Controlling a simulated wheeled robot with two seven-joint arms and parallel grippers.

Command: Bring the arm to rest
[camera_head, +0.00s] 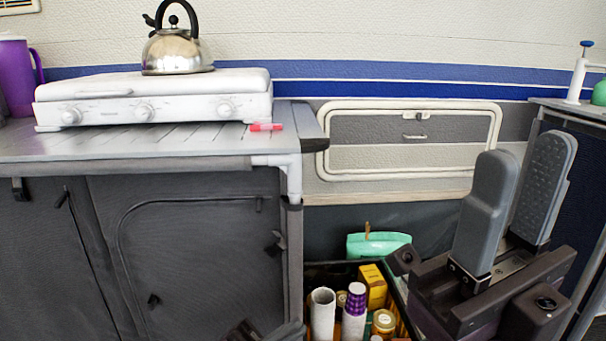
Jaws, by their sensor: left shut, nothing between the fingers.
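My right gripper (525,160) is large in the lower right of the head view. Its two grey padded fingers point up and stand apart, with nothing between them. It is in front of the space beside the crate. My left gripper (284,331) shows only in part at the bottom edge, in front of the counter's right leg. It is shut and empty. Most of the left arm is out of view.
A counter (200,150) on the left carries a white stove (155,98), a kettle (177,52), a purple pitcher (15,75) and a red marker (266,127). A crate (398,290) holding several containers stands low in the middle. Another counter (570,107) is at far right.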

